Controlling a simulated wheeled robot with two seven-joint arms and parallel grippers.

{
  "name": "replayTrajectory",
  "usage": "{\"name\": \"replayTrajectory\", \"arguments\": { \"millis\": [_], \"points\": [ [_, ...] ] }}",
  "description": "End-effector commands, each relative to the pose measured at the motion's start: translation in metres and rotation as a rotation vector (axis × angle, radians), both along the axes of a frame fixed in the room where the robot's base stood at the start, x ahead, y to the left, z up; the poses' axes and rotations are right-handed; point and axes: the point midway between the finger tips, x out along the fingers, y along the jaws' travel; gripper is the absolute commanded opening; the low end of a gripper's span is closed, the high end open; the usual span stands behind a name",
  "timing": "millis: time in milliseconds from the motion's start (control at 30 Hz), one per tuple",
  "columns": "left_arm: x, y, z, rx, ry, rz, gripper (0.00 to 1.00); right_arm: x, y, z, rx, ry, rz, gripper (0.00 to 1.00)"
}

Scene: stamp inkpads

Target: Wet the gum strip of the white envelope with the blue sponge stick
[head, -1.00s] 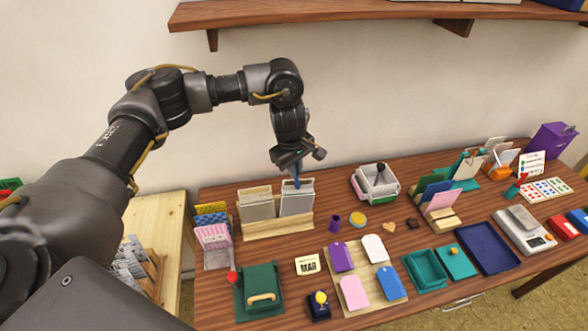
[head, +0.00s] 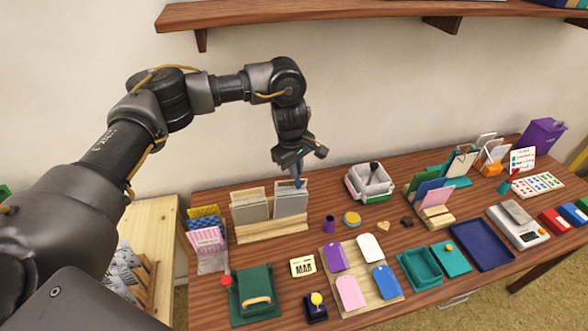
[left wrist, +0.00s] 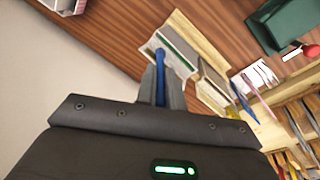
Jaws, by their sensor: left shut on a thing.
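My left gripper (head: 294,168) is shut on the blue sponge stick (head: 298,183), which points down at the right-hand narrow grey box of a wooden rack. In the left wrist view, the blue sponge stick (left wrist: 162,65) stands between the fingers (left wrist: 162,88) at the box's open top. I cannot tell whether its lower end is inside. The white envelope (head: 369,247), with a rounded top, lies flat at the back right of a wooden board (head: 355,305), beside purple, pink and blue ones. My right gripper is not in view.
The wooden rack (head: 270,229) holds two narrow boxes upright. A date card (head: 302,266), a yellow-topped tin (head: 352,218) and a purple cup (head: 329,224) stand between rack and board. A green press (head: 256,297) stands in front of the rack.

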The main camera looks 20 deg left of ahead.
Motion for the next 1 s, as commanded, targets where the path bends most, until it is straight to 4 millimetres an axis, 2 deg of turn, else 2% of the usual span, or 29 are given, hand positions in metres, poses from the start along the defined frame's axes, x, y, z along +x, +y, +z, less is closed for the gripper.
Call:
{"name": "replayTrajectory", "arguments": {
  "millis": [267, 700, 1000],
  "points": [
    [-0.001, -0.001, 0.001, 0.000, -0.001, 0.000, 0.00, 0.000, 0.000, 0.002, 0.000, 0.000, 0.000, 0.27],
    [-0.022, -0.016, 0.001, 0.000, 0.000, -0.001, 0.00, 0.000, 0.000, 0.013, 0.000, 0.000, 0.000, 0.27],
    [-0.025, -0.019, 0.002, 0.000, -0.001, -0.001, 0.00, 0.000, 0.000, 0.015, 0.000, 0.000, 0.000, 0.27]
  ]
}}
